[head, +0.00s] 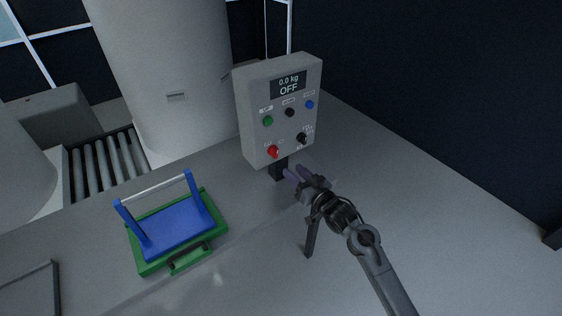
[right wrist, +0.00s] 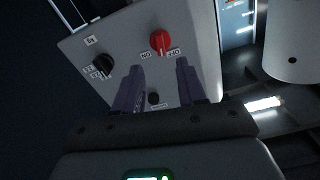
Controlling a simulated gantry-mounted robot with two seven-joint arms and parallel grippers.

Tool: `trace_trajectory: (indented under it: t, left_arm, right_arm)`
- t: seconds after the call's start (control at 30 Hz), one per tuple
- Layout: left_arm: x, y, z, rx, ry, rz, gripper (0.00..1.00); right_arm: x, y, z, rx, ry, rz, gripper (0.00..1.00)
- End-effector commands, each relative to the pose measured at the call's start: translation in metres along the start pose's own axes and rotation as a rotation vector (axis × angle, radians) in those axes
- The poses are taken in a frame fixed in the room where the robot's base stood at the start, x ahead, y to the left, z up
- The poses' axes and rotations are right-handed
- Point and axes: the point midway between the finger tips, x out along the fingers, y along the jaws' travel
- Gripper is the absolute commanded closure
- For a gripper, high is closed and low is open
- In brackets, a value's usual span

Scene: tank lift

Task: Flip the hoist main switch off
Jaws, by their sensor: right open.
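The grey hoist control box (head: 278,112) stands on a dark post at the top middle of the head view. Its display (head: 290,85) reads "0.0 kg" and "OFF". A red rotary switch (head: 273,151) is at its lower left; in the right wrist view the red switch (right wrist: 160,42) has ON and OFF labels beside it. I cannot tell which label it points to. My right gripper (head: 294,175) is open and empty, just below the box front. In the right wrist view its purple fingers (right wrist: 159,72) stand apart, below the red switch. My left gripper is not in view.
A black knob (head: 302,138) sits right of the red switch, with green (head: 267,121), black (head: 290,112) and blue (head: 309,104) buttons above. A green tray (head: 150,262) with a blue handled frame (head: 178,228) lies left. A pale cylindrical tank (head: 165,70) stands behind.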

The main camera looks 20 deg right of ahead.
Motion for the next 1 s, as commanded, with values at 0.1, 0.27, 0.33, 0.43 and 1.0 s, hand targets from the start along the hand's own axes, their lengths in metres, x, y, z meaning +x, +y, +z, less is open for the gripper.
trace_trajectory:
  t: [0.1,0.27,0.33,0.43,1.0]
  left_arm:
    - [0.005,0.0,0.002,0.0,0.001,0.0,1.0]
    - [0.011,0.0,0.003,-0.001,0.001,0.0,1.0]
    - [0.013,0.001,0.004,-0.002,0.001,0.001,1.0]
    - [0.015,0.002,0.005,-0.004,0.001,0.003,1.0]
    - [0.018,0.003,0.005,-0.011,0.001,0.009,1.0]
  right_arm:
    - [0.021,0.0,0.001,0.002,0.001,0.0,0.6]
    - [0.047,0.0,0.001,0.002,0.0,-0.001,0.6]
    - [0.057,0.0,0.001,0.001,0.0,0.0,0.6]
    - [0.069,0.0,0.001,0.002,0.0,0.0,0.6]
    - [0.085,0.0,0.0,0.001,-0.001,0.0,0.6]
